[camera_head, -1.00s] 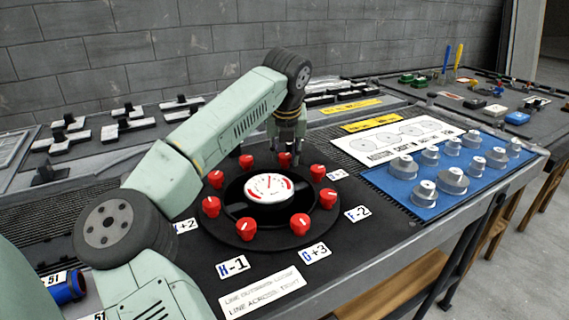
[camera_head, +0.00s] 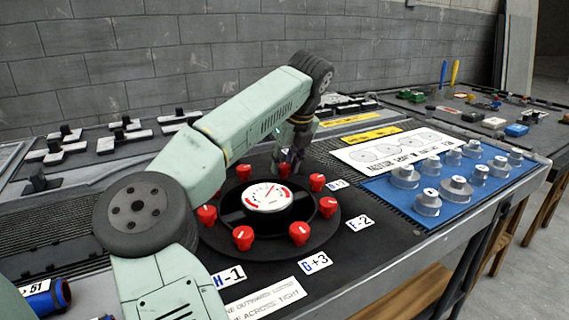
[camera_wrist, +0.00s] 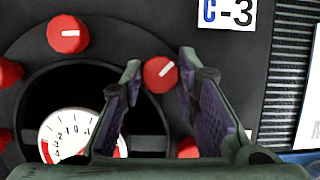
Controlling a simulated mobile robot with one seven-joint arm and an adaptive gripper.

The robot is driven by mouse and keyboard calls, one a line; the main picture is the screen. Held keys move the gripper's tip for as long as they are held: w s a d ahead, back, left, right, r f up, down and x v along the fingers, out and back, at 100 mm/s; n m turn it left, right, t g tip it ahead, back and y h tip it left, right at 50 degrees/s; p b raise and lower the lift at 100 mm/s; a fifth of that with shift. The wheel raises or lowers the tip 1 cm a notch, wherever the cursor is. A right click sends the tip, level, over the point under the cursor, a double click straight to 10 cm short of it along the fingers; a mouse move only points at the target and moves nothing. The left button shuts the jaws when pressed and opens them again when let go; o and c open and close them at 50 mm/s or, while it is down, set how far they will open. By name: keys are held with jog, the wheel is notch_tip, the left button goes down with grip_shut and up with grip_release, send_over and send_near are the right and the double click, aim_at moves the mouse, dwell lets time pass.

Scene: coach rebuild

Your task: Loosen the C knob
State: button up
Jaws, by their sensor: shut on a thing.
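A red C knob (camera_wrist: 160,73) with a white line sits between my gripper's fingers in the wrist view, beside the C-3 label (camera_wrist: 228,12). Its line slants up and right, roughly outward from the dial. In the head view the C knob (camera_head: 284,170) is at the far side of the round black plate (camera_head: 325,228), partly behind my fingers. My gripper (camera_wrist: 160,72) is shut on it; it also shows in the head view (camera_head: 287,164). The gauge (camera_head: 267,196) in the plate's middle has a white face with red zones.
Several other red knobs ring the gauge; one neighbour (camera_wrist: 68,34) has its line across. A blue tray (camera_head: 398,205) of grey knobs lies to the right, near a white sheet (camera_head: 385,150). A sign (camera_head: 265,300) lies in front. A brick wall stands behind.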

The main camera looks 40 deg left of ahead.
aim_at(285, 166)
jog(key=o, duration=1.1)
jog(key=shift+o, duration=0.2)
notch_tip(285, 166, up, 10)
dwell(0.4)
